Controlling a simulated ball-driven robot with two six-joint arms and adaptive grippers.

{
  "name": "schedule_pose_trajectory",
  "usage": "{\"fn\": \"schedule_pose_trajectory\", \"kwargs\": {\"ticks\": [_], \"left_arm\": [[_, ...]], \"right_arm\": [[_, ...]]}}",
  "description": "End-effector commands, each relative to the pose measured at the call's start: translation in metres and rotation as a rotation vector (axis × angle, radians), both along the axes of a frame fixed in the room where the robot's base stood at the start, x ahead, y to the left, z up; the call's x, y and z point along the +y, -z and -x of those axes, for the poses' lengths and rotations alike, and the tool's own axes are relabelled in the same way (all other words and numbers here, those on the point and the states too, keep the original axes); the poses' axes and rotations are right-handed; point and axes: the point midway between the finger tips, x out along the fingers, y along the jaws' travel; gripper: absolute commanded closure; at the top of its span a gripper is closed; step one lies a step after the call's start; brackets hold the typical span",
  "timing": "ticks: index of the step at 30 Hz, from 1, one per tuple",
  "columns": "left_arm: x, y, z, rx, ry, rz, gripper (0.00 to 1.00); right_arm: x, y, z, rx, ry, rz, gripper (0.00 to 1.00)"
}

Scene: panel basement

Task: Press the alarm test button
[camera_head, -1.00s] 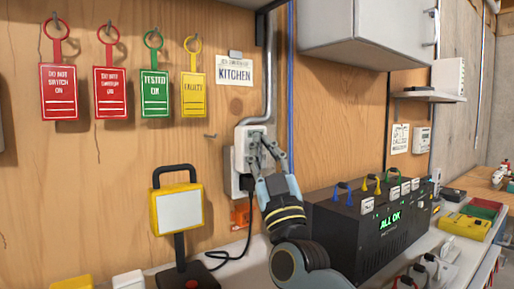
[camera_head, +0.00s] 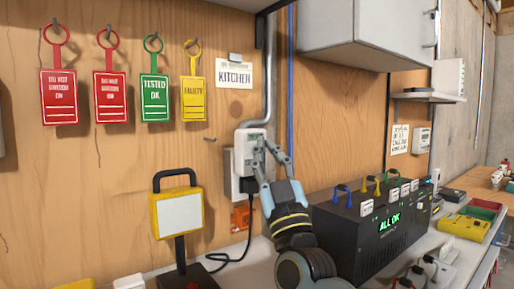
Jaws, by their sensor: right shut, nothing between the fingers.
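A white box (camera_head: 244,148) is fixed to the wooden wall under a metal conduit, with a black plug and cable at its lower part. My right gripper (camera_head: 275,148) is in front of its right side, with the fingers pointing up and toward the wall. It is shut and empty. I cannot tell whether the fingertips touch the box, and they partly cover it. No button marked as an alarm test shows clearly; the fingers may hide part of the box's face. My left gripper is not in view.
A black unit (camera_head: 345,235) reading "ALL OK" stands on the bench right of my arm. A yellow work lamp (camera_head: 178,212) stands to the left. Red, green and yellow tags (camera_head: 154,98) hang upper left. A grey cabinet (camera_head: 365,35) hangs upper right.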

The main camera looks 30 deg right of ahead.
Motion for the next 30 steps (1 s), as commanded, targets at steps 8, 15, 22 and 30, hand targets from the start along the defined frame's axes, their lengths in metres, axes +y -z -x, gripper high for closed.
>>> {"fn": "schedule_pose_trajectory", "kwargs": {"ticks": [8, 15, 22, 30], "left_arm": [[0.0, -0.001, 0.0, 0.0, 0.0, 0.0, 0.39], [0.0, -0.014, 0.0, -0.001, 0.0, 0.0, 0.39], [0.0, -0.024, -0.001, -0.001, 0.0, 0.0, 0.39], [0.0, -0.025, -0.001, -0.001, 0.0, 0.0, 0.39]], "right_arm": [[0.0, 0.0, 0.001, 0.0, 0.0, 0.0, 1.0], [-0.002, -0.001, 0.023, 0.002, 0.0, 0.001, 1.0], [-0.003, -0.001, 0.044, 0.001, 0.0, 0.0, 1.0], [-0.004, 0.0, 0.05, 0.0, -0.001, -0.001, 1.0]]}}
